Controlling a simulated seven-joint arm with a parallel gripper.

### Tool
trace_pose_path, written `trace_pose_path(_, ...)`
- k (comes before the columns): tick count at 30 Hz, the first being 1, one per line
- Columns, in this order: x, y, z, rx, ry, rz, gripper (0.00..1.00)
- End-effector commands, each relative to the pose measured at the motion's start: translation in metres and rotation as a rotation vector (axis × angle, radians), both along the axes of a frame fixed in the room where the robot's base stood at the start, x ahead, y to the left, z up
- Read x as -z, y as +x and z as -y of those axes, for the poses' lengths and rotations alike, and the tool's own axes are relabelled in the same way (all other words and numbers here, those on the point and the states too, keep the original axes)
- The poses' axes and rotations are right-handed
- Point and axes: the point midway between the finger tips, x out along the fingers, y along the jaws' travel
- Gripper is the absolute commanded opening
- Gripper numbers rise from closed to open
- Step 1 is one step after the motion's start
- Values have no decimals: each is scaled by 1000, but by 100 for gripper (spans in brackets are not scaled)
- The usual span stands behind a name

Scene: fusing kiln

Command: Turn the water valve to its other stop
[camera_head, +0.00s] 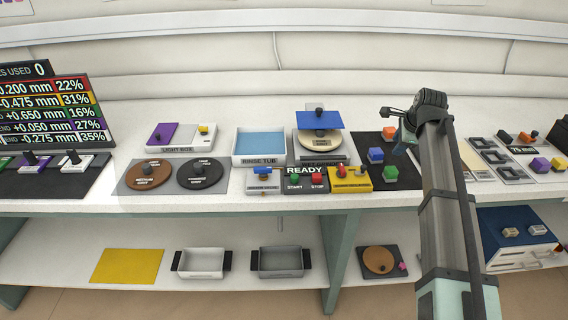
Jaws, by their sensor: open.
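A small grey unit with a blue handle (263,171) sits at the front of the bench, just below the rinse tub (259,146). It looks like the water valve, though its label is too small to read. The handle appears to lie roughly crosswise, but its exact angle is unclear. My gripper (384,112) is up over the back right of the bench, well to the right of the valve and apart from it. Its fingers are small and dark, open, with nothing seen between them.
A scale (320,158) with a blue sheet stands behind. Coloured cubes (376,155) lie on a black mat near my arm.

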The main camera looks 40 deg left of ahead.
Motion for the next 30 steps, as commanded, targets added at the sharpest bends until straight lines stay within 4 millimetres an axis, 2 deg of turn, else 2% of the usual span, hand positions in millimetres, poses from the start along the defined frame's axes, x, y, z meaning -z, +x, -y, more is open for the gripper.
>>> trace_pose_path(1, -8, -20, -29, -26, 11, -39, 42)
trace_pose_path(6, -31, -93, -102, -97, 23, -184, 42)
trace_pose_path(12, -61, -186, -170, -189, 4, -346, 42)
trace_pose_path(15, -74, -227, -193, -228, -15, -411, 42)
trace_pose_path(18, -85, -259, -208, -259, -34, -460, 42)
trace_pose_path(21, -92, -279, -217, -278, -48, -492, 42)
trace_pose_path(26, -93, -293, -221, -290, -58, -511, 42)
trace_pose_path(30, -81, -297, -224, -291, -59, -512, 42)
